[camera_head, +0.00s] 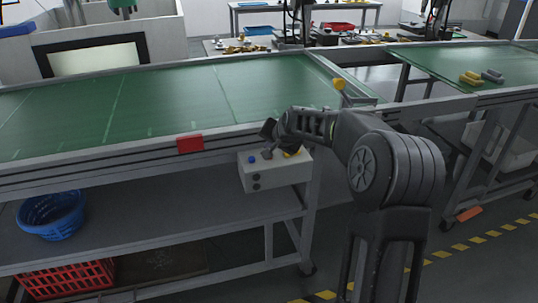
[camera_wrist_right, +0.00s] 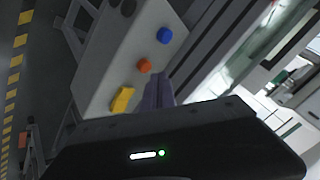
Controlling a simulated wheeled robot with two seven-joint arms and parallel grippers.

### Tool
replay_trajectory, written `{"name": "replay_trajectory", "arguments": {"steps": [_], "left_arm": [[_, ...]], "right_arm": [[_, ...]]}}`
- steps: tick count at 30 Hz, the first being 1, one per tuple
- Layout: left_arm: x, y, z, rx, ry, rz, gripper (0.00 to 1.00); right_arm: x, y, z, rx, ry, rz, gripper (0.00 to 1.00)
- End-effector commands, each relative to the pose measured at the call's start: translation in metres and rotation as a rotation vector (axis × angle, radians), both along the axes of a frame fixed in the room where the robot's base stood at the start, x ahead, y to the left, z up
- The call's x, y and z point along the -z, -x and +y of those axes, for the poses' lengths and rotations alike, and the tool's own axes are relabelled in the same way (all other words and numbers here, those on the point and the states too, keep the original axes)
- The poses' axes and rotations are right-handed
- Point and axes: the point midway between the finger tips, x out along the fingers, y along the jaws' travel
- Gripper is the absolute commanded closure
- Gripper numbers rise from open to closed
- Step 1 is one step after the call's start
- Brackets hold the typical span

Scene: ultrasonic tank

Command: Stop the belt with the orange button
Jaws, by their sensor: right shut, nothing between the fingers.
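The grey control box (camera_head: 275,176) is fixed at the front of the green belt (camera_head: 180,100). In the right wrist view the orange button (camera_wrist_right: 144,66) sits on the box face (camera_wrist_right: 110,45), between a blue button (camera_wrist_right: 164,35) and a yellow control (camera_wrist_right: 122,100). My right gripper (camera_head: 268,150) is over the top of the box. Its fingers (camera_wrist_right: 158,88) are shut and empty, close beside the orange button; I cannot tell whether they touch it. In the head view the gripper hides the orange button. My left gripper is out of view.
A red box (camera_head: 189,144) is on the belt's front rail. A blue basket (camera_head: 52,214) stands on the shelf below, with a red crate (camera_head: 68,279) under it. Another green belt (camera_head: 455,68) with yellow and grey pieces is at the right. Yellow floor marking (camera_head: 460,247) crosses the floor.

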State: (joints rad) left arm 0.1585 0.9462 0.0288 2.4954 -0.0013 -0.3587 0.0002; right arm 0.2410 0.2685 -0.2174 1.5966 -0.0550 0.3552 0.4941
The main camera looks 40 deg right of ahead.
Motion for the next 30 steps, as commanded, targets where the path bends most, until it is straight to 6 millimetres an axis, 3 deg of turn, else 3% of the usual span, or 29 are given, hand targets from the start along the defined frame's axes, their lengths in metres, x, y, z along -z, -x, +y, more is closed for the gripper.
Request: {"name": "replay_trajectory", "arguments": {"steps": [15, 30], "left_arm": [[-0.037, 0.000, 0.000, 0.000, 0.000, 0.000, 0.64], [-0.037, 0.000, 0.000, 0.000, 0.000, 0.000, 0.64]], "right_arm": [[-0.048, 0.000, 0.000, 0.001, 0.001, -0.001, 1.00], [-0.049, 0.000, 0.000, 0.001, 0.001, -0.001, 1.00]]}}
